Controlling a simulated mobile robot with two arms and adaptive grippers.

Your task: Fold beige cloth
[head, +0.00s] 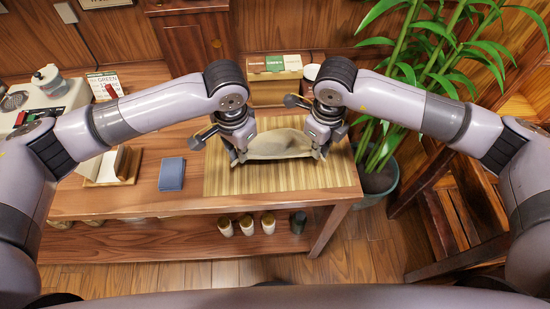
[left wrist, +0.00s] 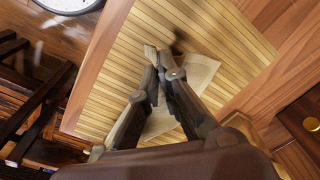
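The beige cloth (head: 278,145) is bunched between my two grippers over the slatted bamboo mat (head: 280,180). Its front edge hangs in a shallow curve and looks raised off the mat. My left gripper (head: 238,158) is shut on the cloth's left end. In the left wrist view its fingers (left wrist: 158,88) are close together, with a bit of cloth at the tips and more cloth (left wrist: 202,72) beside them. My right gripper (head: 320,155) is shut on the cloth's right end, its fingertips small in the head view. The cloth's back part is partly hidden by the grippers.
A dark blue booklet (head: 172,174) lies left of the mat, with an open wooden box (head: 108,168) beyond it. Boxes (head: 274,75) stand behind the cloth. A potted plant (head: 378,178) is right of the table. Cups (head: 247,224) stand on the lower shelf.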

